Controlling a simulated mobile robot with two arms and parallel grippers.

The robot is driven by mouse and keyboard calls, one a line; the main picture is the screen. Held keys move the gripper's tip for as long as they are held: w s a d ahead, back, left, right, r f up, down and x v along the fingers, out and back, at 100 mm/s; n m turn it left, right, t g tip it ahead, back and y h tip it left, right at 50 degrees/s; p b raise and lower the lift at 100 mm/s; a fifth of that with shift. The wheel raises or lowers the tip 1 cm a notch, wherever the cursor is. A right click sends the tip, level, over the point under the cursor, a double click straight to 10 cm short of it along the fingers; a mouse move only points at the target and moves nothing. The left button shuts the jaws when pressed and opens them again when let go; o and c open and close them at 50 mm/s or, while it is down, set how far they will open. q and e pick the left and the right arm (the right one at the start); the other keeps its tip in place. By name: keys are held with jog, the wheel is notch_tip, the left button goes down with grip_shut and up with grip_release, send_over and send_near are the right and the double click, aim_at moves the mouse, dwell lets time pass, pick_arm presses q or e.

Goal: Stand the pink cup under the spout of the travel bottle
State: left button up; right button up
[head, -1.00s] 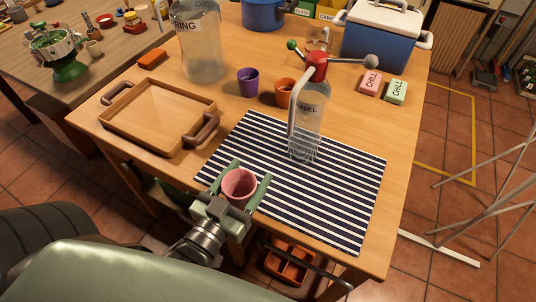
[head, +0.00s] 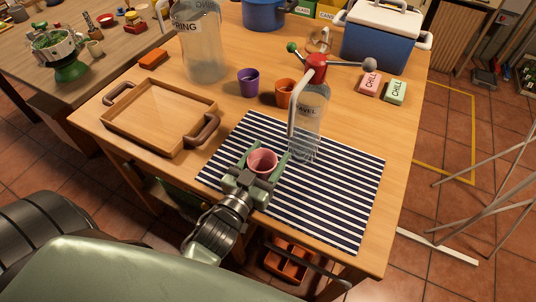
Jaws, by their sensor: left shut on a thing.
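The pink cup (head: 262,161) is upright between the fingers of my left gripper (head: 264,164), which is shut on it. They are over the striped mat, to the left of and nearer to me than the travel bottle. The travel bottle (head: 308,118) is clear, with a red pump top, and stands on the mat's back part. Its pale spout (head: 293,112) bends down on the bottle's left side, its tip a little beyond the cup. I cannot tell whether the cup's base touches the mat. My right gripper is not in view.
The striped mat (head: 340,205) is clear on its right side. Pink (head: 370,84) and green (head: 395,92) blocks lie right.

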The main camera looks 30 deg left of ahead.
pick_arm(q)
jog(key=shift+f, duration=0.1)
jog(key=o, duration=1.3)
